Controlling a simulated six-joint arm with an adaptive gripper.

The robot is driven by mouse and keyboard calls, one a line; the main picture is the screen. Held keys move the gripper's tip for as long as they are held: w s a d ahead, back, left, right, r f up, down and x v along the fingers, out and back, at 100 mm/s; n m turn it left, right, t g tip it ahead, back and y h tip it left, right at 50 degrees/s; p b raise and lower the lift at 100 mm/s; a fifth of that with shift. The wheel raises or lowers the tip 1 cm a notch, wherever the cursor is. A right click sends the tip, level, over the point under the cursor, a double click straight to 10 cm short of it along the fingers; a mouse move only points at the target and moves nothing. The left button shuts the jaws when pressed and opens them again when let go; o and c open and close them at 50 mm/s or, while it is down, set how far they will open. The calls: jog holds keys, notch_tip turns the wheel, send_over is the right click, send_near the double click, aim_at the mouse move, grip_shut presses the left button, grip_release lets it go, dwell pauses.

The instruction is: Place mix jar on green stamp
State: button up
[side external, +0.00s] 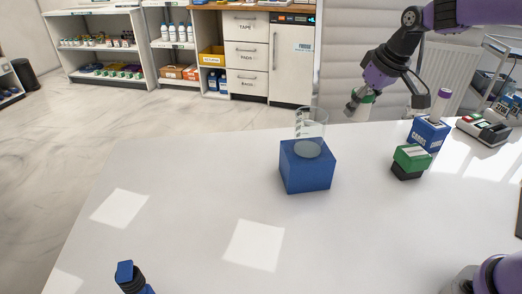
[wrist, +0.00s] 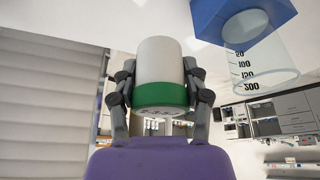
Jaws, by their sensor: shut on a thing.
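The mix jar, a white jar (wrist: 159,60) with a green band, is gripped between both fingers of my gripper (wrist: 160,88) in the wrist view. In the side external view my gripper (side external: 357,102) is at the far edge of the table, with the jar (side external: 368,97) partly hidden by the fingers. The green stamp (side external: 412,157), a green block on a black base, stands on the right part of the table. It is nearer the camera and to the right of my gripper, and apart from it.
A clear graduated beaker (side external: 310,130) stands on a blue block (side external: 306,170) left of the stamp; both show in the wrist view. A blue card box (side external: 430,134) stands close behind the stamp, with a card terminal (side external: 484,129) further right. The table's left and front are mostly clear.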

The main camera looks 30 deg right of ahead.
jog(key=s+r+m+h, duration=0.1)
jog(key=s+r+m, duration=0.3)
jog(key=s, duration=0.5)
send_over(411, 147)
jog(key=s, duration=0.2)
jog(key=f, duration=0.7)
jog(key=shift+w+a, duration=0.25)
jog(key=shift+a, duration=0.15)
jog(key=shift+d+f, duration=0.15)
jog(key=shift+f, duration=1.9)
jog(key=shift+f, duration=0.2)
jog(key=o, duration=1.1)
jog(key=shift+o, duration=0.2)
